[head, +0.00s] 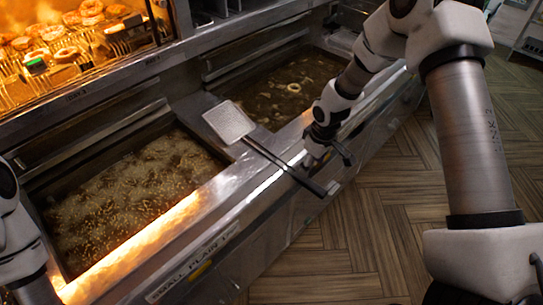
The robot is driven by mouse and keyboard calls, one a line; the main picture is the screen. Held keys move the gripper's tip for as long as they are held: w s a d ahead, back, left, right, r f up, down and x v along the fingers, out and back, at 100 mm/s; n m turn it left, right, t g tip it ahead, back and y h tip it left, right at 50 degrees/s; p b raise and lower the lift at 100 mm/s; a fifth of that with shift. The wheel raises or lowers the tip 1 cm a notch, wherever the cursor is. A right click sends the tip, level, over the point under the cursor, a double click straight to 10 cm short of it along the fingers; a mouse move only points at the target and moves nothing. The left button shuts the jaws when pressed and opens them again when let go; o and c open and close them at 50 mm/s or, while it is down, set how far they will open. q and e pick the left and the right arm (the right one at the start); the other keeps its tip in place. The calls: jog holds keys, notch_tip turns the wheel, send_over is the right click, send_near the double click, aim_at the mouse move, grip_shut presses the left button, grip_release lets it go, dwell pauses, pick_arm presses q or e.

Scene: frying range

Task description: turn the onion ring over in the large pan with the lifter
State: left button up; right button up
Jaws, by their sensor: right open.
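The lifter (229,122) has a flat square head and a long dark handle. It lies across the metal divider and front ledge between two oil pans, handle end pointing to the lower right. My right gripper (327,160) is open at the handle's end part, with its fingers close to the handle; I cannot tell if they touch it. A pale onion ring (293,87) floats in the dark oil of the right pan (262,128), with smaller pieces around it. The left pan (42,203) is full of bubbling, foamy oil. My left arm shows at the left edge, its gripper out of view.
A lit rack (88,62) with fried rings stands at the upper left. A label reading "SMALL PLAIN" (190,268) is on the range front below the left pan. The wooden floor (350,235) to the right is clear.

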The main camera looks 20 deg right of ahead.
aim_at(307, 181)
jog(key=f+b, duration=0.2)
jog(key=f, duration=0.1)
jog(key=f+b, duration=0.2)
jog(key=f, duration=0.1)
jog(key=w+f+b, duration=0.1)
jog(key=f+b, duration=0.1)
jog(key=shift+a+f, duration=0.2)
jog(key=shift+f, duration=0.2)
grip_shut()
notch_tip(307, 181, up, 12)
jog(key=p, duration=0.9)
jog(key=shift+p, duration=0.3)
